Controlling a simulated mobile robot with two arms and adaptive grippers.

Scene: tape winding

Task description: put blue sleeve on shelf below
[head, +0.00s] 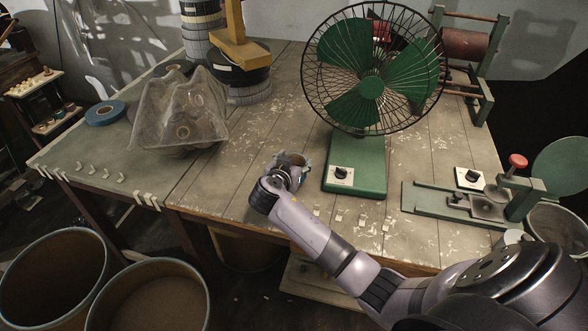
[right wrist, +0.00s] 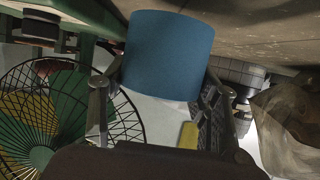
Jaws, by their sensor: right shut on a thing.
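The blue sleeve (right wrist: 168,55) shows large in the right wrist view, between the two fingers of my right gripper (right wrist: 155,88). The gripper is shut on it. In the head view my right gripper (head: 290,163) is over the front middle of the worktable, left of the fan base; the sleeve is mostly hidden there by the gripper and wrist. A low board (head: 308,281) shows under the table, partly behind my right arm; I cannot tell if it is the shelf. My left gripper is not in view.
The worktable (head: 262,115) holds a green fan (head: 370,85), a translucent crumpled cover (head: 180,110), a blue tape roll (head: 105,112) and a green device (head: 480,200) at right. Two round bins (head: 150,290) (head: 55,275) stand on the floor at lower left.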

